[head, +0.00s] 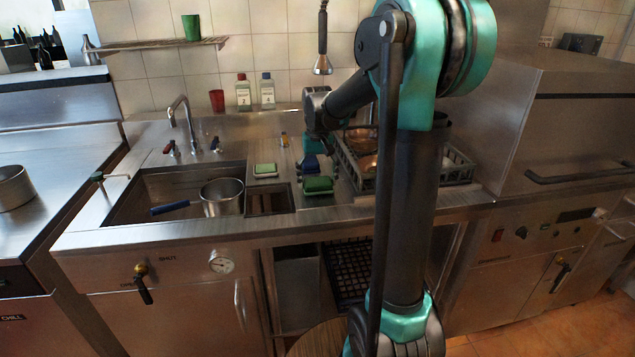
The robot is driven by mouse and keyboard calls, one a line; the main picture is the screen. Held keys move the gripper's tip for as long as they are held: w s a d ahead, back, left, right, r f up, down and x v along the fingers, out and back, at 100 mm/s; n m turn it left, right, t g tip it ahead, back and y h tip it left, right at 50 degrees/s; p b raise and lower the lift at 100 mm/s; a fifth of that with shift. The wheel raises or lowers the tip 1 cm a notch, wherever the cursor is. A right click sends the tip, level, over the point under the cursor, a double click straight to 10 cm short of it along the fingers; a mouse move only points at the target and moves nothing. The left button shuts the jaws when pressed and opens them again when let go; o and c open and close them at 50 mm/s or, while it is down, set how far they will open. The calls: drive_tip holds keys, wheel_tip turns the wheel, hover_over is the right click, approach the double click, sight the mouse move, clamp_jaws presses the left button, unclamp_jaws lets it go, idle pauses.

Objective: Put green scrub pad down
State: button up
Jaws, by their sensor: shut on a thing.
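A thick green scrub pad (318,185) is at the right of the sink, over the steel counter near its front edge. My gripper (313,171) points down at the pad from behind and is shut on it. The fingertips are small and partly hidden, and a dark blue shape beside them is hard to make out. I cannot tell whether the pad touches the counter. A second, paler pad with a green top (265,169) lies apart on the counter to the left.
The sink (150,185) holds a steel pot (222,197) with a blue handle. A small steel-edged opening (270,202) lies left of the green pad. A dark dish rack (457,168) with bowls stands to the right. Two bottles (267,90) and a red cup (217,100) stand at the back.

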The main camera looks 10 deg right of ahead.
sight(318, 179)
drive_tip(key=shift+f, duration=0.3)
drive_tip(key=shift+f, duration=0.1)
drive_tip(key=o, duration=1)
wheel_tip(318, 179, up, 12)
drive_tip(key=shift+s, duration=0.1)
